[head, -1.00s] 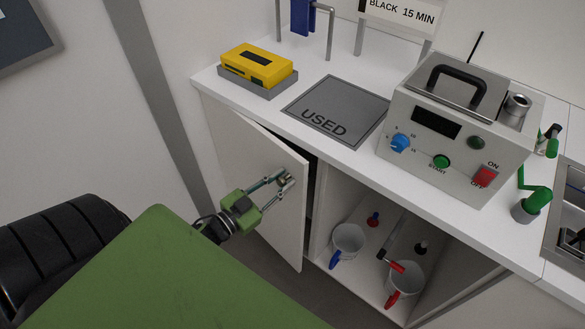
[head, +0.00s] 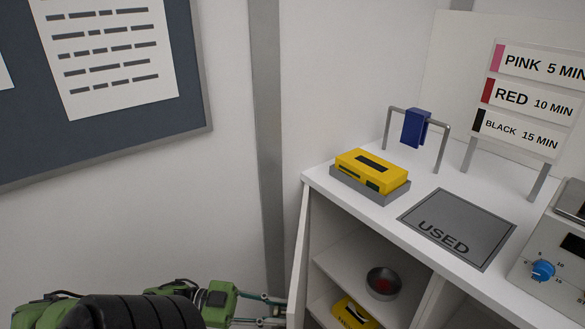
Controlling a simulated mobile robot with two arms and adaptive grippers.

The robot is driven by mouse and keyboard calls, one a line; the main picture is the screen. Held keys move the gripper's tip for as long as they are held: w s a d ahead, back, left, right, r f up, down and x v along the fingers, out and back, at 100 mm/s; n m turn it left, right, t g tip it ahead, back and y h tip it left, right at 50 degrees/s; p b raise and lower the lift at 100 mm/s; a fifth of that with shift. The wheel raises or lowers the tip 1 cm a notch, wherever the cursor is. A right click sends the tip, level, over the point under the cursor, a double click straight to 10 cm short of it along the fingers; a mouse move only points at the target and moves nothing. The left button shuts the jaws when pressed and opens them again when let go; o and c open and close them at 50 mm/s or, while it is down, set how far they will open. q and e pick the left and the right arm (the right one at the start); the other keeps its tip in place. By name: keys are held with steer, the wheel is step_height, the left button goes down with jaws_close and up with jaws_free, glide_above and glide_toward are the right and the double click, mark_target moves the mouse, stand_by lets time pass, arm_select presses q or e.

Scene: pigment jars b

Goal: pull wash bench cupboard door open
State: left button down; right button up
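The cupboard door (head: 299,255) stands swung well out from the wash bench (head: 340,205) and is seen nearly edge-on. Its lower part runs out of the bottom of the head view. My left gripper (head: 280,311) is at the outer side of the door, low in the picture, with its two fingers around the door's handle. The fingertips and handle are small and partly hidden here, and the hold looks closed. Behind the door the cupboard interior shows, with a white shelf (head: 340,258). My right gripper is not in view.
A metal bowl (head: 383,283) with something red inside stands on the shelf, with a yellow box (head: 353,313) below. On the bench top are a yellow device (head: 372,170), a USED mat (head: 458,228) and a timer box (head: 545,268). A wall (head: 230,200) lies to the left.

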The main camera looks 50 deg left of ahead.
arm_select(q)
steer(key=shift+s+a+f, duration=0.15)
steer(key=shift+s+a, duration=0.1)
steer(key=shift+s, duration=0.05)
steer(key=shift+s+a, duration=0.15)
steer(key=shift+a, duration=0.05)
steer(key=c, duration=2)
jaws_free()
steer(key=shift+c, duration=0.2)
steer(key=o, duration=0.3)
steer(key=v, duration=0.7)
steer(key=shift+s+a, duration=0.1)
steer(key=shift+a, duration=0.2)
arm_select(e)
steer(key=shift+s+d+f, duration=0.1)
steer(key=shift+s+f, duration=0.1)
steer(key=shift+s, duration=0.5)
